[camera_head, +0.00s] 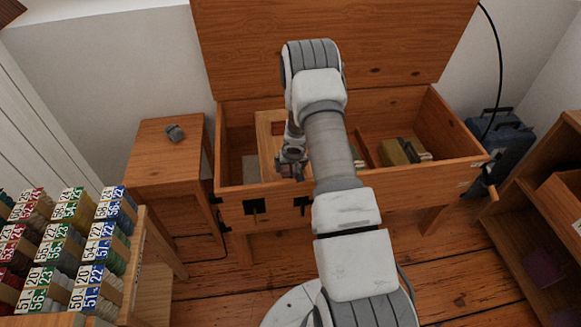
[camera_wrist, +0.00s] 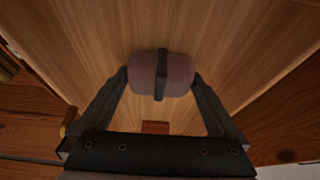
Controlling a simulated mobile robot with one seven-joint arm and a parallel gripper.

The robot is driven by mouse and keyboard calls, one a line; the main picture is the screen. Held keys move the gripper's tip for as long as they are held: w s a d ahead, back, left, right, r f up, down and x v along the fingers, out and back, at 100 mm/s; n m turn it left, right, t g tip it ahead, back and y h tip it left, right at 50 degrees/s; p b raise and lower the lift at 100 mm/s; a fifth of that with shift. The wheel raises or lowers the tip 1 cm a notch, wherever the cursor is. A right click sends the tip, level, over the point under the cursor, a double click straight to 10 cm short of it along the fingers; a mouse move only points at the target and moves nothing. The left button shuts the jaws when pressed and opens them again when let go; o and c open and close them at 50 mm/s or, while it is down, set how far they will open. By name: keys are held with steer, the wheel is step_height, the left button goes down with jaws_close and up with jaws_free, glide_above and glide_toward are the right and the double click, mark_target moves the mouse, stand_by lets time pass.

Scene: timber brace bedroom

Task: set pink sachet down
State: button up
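The pink sachet (camera_wrist: 176,75) is a dusky pink, rounded bundle with a dark band around its middle. In the wrist view it sits between the fingertips of my gripper (camera_wrist: 160,78), with a finger against each end. My gripper appears shut on it. In the head view my gripper (camera_head: 291,160) hangs over the left part of the open wooden chest (camera_head: 350,182), near its front wall. The sachet is only a small dark pinkish patch there, partly hidden by the gripper. Pale wood lies beneath it in the wrist view; whether the sachet touches it I cannot tell.
A pale wooden tray or divider (camera_head: 265,140) stands inside the chest's left part, partly behind my arm. Olive and brown blocks (camera_head: 402,152) lie in the right part. A side table (camera_head: 160,150) with a small grey object (camera_head: 175,132) stands left. The raised lid (camera_head: 400,40) rises behind.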

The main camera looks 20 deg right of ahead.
steer(key=shift+r, duration=0.1)
steer(key=shift+s+r+p, duration=0.1)
steer(key=shift+r+p, duration=0.2)
steer(key=shift+r, duration=0.25)
steer(key=s+a+r+h+p, duration=0.15)
steer(key=s+r, duration=0.25)
steer(key=r, duration=0.8)
steer(key=s+a+r+t+p, duration=0.1)
steer(key=s+a+r, duration=0.15)
steer(key=r, duration=1.05)
steer(key=s+a+r+h+p, duration=0.1)
steer(key=s+r, duration=0.4)
steer(key=r, duration=0.7)
steer(key=s+a+r+n+y, duration=0.1)
steer(key=s+a+r, duration=0.2)
steer(key=s, duration=0.4)
steer(key=s+a+r+n+y, duration=0.1)
steer(key=s+a+r, duration=0.2)
steer(key=s, duration=0.4)
steer(key=s+a+r+n+y, duration=0.1)
steer(key=s+a+r, duration=0.2)
steer(key=s+a, duration=0.2)
steer(key=s, duration=0.2)
steer(key=shift+s+a+r+y, duration=0.35)
